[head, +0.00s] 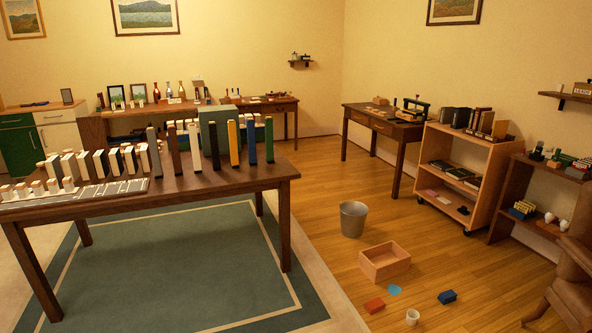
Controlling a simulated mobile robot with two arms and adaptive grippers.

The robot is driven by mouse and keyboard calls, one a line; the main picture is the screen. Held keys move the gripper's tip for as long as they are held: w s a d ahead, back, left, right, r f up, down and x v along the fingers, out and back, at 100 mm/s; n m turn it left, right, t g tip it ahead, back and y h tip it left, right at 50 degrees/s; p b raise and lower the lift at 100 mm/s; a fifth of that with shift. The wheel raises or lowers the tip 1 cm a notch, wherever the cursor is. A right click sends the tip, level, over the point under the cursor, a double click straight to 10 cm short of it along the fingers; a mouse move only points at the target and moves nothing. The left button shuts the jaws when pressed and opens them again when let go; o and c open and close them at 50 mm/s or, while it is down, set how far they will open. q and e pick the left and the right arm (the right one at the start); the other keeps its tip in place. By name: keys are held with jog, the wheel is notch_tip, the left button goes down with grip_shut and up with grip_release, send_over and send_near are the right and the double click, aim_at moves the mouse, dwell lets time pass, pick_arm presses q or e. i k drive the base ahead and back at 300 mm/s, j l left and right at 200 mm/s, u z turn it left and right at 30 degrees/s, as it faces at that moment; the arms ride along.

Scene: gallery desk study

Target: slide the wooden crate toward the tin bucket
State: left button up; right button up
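The wooden crate (385,270) is an open, light-brown box standing upright on the wood floor, right of the rug. It looks empty. The tin bucket (353,220) is a grey metal pail standing upright on the floor behind the crate and a little to its left. A short gap of bare floor separates the two. Neither of my grippers shows in the head view.
A long dark table (222,184) stands left. A wheeled shelf (460,170) and armchair (572,275) are right.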

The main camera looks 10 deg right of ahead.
aim_at(380, 263)
jog(key=i+l+z, duration=0.1)
jog(key=i+z, duration=0.15)
jog(key=i, duration=0.85)
jog(key=i+j+z, duration=0.1)
jog(key=i+z, duration=0.2)
jog(key=i, duration=0.75)
jog(key=i+j+z, duration=0.1)
jog(key=i+z, duration=0.3)
jog(key=i+j+z, duration=0.25)
jog(key=i+z, duration=0.15)
jog(key=i+j+z, duration=0.65)
jog(key=z, duration=0.15)
jog(key=i+j+z, duration=0.3)
jog(key=j+z, duration=0.35)
jog(key=i+j+z, duration=0.1)
jog(key=j+z, duration=0.2)
jog(key=j, duration=0.2)
